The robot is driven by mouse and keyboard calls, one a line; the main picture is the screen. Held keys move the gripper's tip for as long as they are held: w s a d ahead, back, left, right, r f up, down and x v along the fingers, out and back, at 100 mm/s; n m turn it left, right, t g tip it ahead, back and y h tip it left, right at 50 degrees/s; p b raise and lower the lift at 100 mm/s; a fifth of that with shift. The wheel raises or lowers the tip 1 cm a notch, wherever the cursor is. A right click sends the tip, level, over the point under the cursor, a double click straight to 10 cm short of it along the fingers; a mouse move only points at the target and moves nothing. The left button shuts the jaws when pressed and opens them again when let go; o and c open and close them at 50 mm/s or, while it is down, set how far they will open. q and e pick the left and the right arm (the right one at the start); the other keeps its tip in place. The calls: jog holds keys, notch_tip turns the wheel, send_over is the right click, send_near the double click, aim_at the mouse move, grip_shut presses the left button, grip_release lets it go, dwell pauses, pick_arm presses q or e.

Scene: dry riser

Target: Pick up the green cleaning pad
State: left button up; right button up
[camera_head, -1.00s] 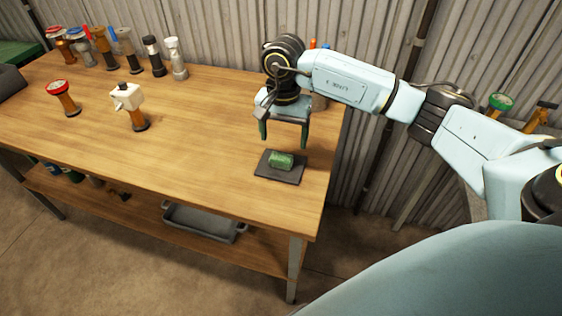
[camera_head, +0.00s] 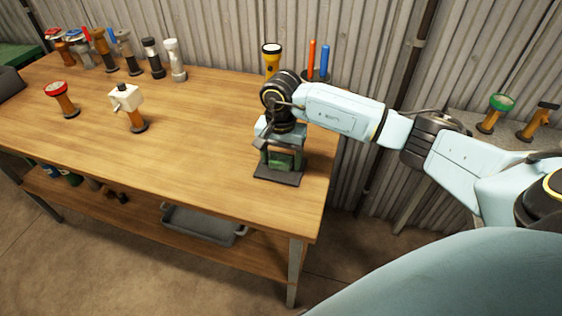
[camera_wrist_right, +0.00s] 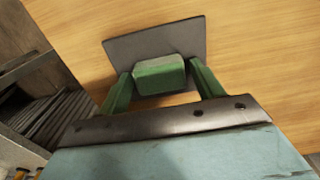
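The green cleaning pad (camera_head: 281,162) lies on a dark flat plate (camera_head: 277,179) near the right end of the wooden table. In the right wrist view the pad (camera_wrist_right: 159,75) sits between the two green fingers, in front of the dark plate (camera_wrist_right: 150,44). My right gripper (camera_head: 281,165) is lowered over the pad with its fingers open, one on each side. In the right wrist view a gap shows between the pad and each finger of the gripper (camera_wrist_right: 160,84). My left gripper is not in view.
A row of torch-like tools (camera_head: 125,50) stands at the table's back left. A red-topped one (camera_head: 63,99) and a white-headed one (camera_head: 127,107) stand nearer. A yellow torch (camera_head: 271,60) and a holder with pens stand behind my right arm. The table's middle is clear.

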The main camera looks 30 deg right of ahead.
aim_at(281, 158)
jog(key=c, duration=0.7)
jog(key=shift+r, duration=0.15)
jog(key=shift+c, duration=0.2)
